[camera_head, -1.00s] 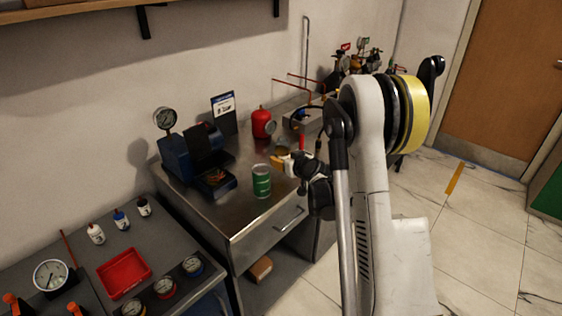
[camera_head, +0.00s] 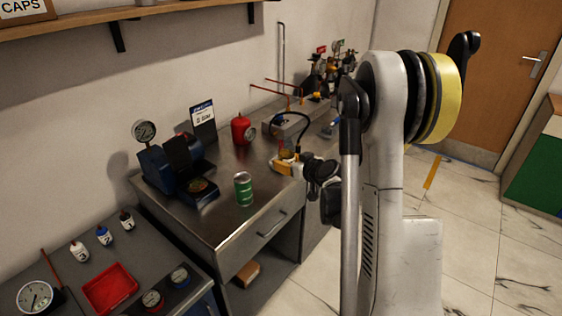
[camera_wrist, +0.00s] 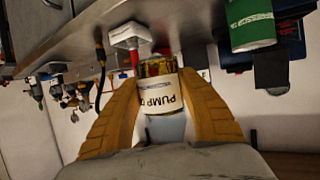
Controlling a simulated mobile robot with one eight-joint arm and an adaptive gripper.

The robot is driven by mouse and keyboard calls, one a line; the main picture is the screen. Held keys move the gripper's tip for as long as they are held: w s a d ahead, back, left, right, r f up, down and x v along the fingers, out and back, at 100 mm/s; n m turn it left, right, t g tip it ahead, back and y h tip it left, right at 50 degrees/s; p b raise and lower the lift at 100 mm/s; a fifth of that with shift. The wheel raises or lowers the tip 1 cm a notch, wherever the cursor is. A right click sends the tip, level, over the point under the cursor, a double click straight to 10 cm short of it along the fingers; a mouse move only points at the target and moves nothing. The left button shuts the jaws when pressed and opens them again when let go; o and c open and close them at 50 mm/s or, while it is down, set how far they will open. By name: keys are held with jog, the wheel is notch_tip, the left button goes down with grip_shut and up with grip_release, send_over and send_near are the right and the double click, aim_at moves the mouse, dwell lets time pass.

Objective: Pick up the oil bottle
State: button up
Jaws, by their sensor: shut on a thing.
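The oil bottle (camera_wrist: 158,98) is between my gripper's fingers in the wrist view, which looks upside down. It has amber oil and a pale label reading "PUMP O", the rest hidden by a finger. My gripper (camera_wrist: 162,82) has orange fingers and is shut on the bottle from both sides. In the head view my gripper (camera_head: 286,167) is over the steel bench's right part, and a small part of the bottle (camera_head: 286,154) shows above the fingers. I cannot tell whether the bottle touches the bench.
A green can (camera_head: 243,189) stands near the front edge of the steel bench (camera_head: 222,213). A grey block with a black hose (camera_head: 290,125) is close behind my gripper.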

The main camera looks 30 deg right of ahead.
jog(key=shift+s+d+r, duration=0.2)
jog(key=shift+s+r, duration=0.15)
jog(key=shift+s, duration=0.15)
